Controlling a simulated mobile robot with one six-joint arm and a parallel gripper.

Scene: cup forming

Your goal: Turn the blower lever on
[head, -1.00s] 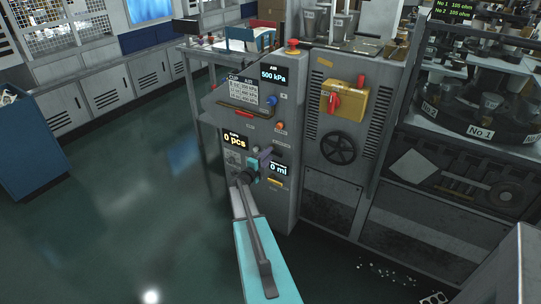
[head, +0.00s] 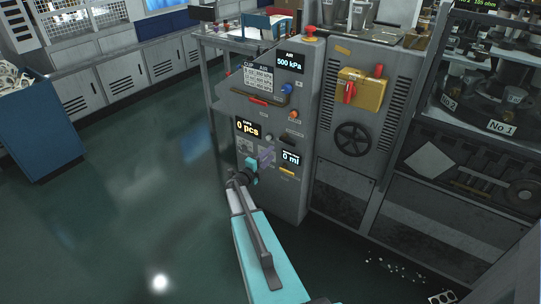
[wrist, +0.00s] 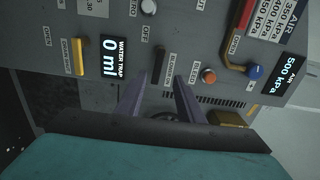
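My gripper (head: 264,159) is in front of the lower control panel of the grey machine (head: 313,85), left of the "0 ml" display. In the wrist view, its two purple fingers (wrist: 159,77) are apart and hold nothing. A short dark lever (wrist: 158,66) on the panel shows between the fingertips, near an "OFF" label. Its own name label cannot be read, so I cannot tell for sure that it is the blower lever. Whether the fingers touch it is unclear.
A blue bin (head: 40,130) stands left. Green floor (head: 120,210) between is clear.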

